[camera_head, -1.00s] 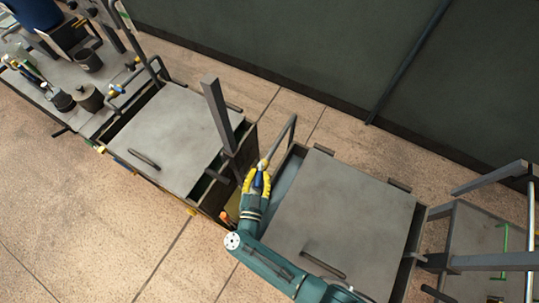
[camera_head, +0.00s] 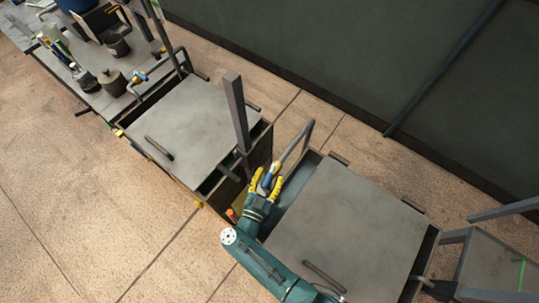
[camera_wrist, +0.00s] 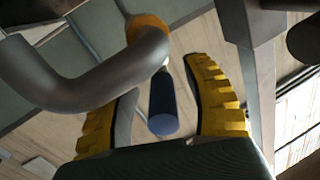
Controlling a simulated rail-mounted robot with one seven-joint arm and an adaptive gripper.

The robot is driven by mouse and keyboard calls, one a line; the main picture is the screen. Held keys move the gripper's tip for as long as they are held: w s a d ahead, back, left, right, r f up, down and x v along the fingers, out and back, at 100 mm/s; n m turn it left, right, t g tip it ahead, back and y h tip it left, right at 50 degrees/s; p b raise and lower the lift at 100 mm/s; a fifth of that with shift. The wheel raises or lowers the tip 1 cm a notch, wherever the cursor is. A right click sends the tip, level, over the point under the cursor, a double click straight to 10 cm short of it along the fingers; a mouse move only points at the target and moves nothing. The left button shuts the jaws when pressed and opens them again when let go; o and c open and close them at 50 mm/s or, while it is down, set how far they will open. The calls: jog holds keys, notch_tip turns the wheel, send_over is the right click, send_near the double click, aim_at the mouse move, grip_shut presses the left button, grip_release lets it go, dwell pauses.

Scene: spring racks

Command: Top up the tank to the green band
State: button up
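A tank with a grey lid (camera_head: 345,232) stands at the lower right in the head view. A bent grey pipe (camera_head: 297,141) rises at its far left edge and ends in a tap with a yellow collar and blue handle (camera_head: 267,182). My gripper (camera_head: 264,180) is at this tap. In the wrist view, the blue handle (camera_wrist: 163,108) hangs between the two yellow-padded fingers, with gaps visible on both sides, below an orange collar (camera_wrist: 147,24). My gripper is open around it. A green strip (camera_head: 520,273) shows at the right edge. The liquid level cannot be made out.
A second lidded tank (camera_head: 190,120) with its own blue-handled tap (camera_head: 139,77) stands to the left. A dark upright post (camera_head: 236,110) stands close to my gripper. A bench (camera_head: 83,84) with bottles and pots is at upper left. The lower-left floor is clear.

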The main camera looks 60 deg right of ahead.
jog(key=shift+r, duration=0.1)
jog(key=s+a, duration=0.1)
jog(key=a, duration=1.1)
jog(key=shift+s, duration=0.3)
jog(key=shift+d, duration=0.1)
dwell(0.4)
